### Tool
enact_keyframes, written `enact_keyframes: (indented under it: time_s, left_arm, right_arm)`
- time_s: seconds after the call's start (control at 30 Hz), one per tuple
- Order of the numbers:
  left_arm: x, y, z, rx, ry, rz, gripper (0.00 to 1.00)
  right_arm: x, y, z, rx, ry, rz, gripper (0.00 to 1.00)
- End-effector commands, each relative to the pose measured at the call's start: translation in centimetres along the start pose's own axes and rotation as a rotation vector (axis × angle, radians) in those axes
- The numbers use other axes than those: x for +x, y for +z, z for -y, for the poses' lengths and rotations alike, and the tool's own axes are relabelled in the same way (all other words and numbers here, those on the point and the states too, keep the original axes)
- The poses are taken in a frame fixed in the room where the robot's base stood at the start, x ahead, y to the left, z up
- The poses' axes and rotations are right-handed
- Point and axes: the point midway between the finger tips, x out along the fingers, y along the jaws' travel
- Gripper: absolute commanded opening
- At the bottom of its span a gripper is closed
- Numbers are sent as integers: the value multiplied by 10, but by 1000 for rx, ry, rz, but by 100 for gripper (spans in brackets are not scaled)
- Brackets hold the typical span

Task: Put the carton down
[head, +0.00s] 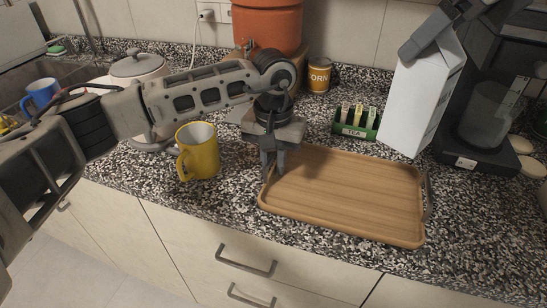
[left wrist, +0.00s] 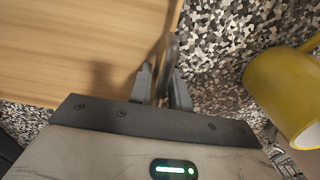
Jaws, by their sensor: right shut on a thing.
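A white carton (head: 423,92) is tilted at the upper right of the head view. My right gripper (head: 432,38) is shut on its top; the fingertips are partly hidden. The carton's lower end appears just behind the back right of the wooden tray (head: 345,190); I cannot tell whether it touches the counter. My left gripper (head: 273,170) points down at the tray's left end, its fingers apart. In the left wrist view the fingers (left wrist: 163,85) are on either side of the dark tray handle (left wrist: 170,55). The tray is empty.
A yellow mug (head: 203,155) stands left of the tray. Behind it are a green tea box (head: 356,132), a corn can (head: 319,76) and an orange pot (head: 268,25). A dark coffee machine (head: 480,150) stands right of the carton. The speckled counter's front edge is close.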

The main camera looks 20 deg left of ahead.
Motion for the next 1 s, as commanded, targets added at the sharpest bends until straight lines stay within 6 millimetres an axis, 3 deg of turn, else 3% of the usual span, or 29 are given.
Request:
enact_keyframes:
  time_s: [0.07, 0.43, 0.8, 1.0]
  left_arm:
    - [0, 0, 0, 0, 0, 0, 0]
    - [-1, 0, 0, 0, 1, 0, 0]
    - [-1, 0, 0, 0, 1, 0, 0]
    - [-1, 0, 0, 0, 1, 0, 0]
  right_arm:
    - [-2, 1, 0, -1, -1, 4, 0]
    - [3, -1, 0, -36, 22, -1, 0]
    - [32, -18, -5, -404, 237, 8, 0]
    - [59, -35, -6, -457, 266, 15, 0]
